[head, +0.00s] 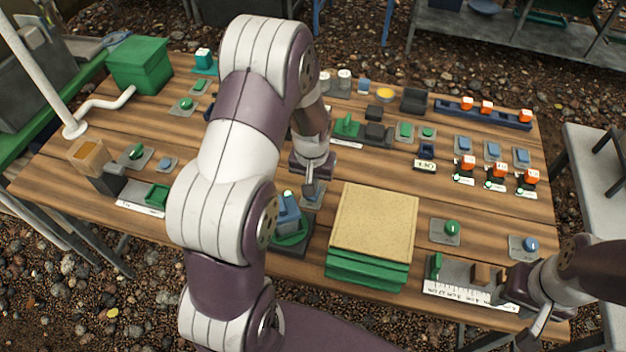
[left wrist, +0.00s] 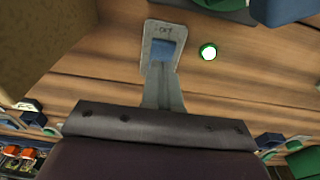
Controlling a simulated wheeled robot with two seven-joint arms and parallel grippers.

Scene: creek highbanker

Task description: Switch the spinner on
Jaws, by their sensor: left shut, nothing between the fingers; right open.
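A small grey switch plate with a blue rocker (head: 313,196) lies on the wooden table. It also shows in the left wrist view (left wrist: 165,47), with lettering that seems to read OFF. My left gripper (head: 310,190) is shut and empty, pointing down with its tips at the rocker; whether they touch it I cannot tell. My right gripper (head: 520,308) is open and empty near the table's front right corner.
A tan-topped green stack (head: 373,225) stands just right of the switch. A green block and grey holders (head: 362,130) lie behind it. Several other switches and orange-topped pieces (head: 498,171) fill the right side. My left arm hides part of the table's left middle.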

